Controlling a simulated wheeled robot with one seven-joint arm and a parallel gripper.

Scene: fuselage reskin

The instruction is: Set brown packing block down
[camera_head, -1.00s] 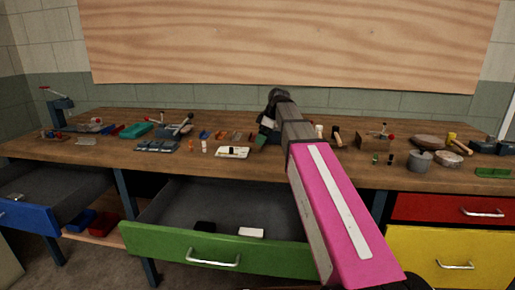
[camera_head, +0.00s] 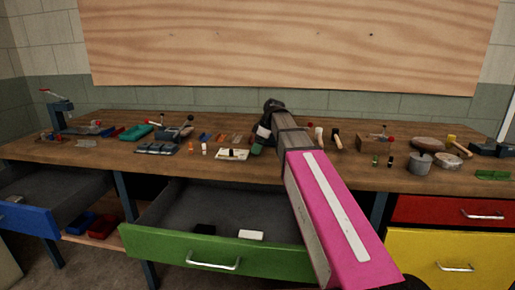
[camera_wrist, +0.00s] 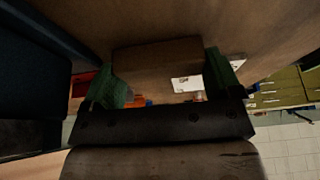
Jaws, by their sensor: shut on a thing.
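In the wrist view, the brown packing block (camera_wrist: 157,60) sits between the two green fingers of my gripper (camera_wrist: 168,78), which is shut on it. In the head view, my gripper (camera_head: 258,146) is over the middle of the wooden workbench (camera_head: 255,172), to the right of a white tray. There the block is hidden by my arm and gripper. I cannot tell whether the block touches the bench top.
The white tray (camera_head: 231,155) holds a small dark item. A brown box (camera_head: 373,143) and a grey pot (camera_head: 419,163) stand to the right. Small tools and parts lie to the left. An open green drawer (camera_head: 215,252) and an open blue drawer (camera_head: 30,217) stick out in front.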

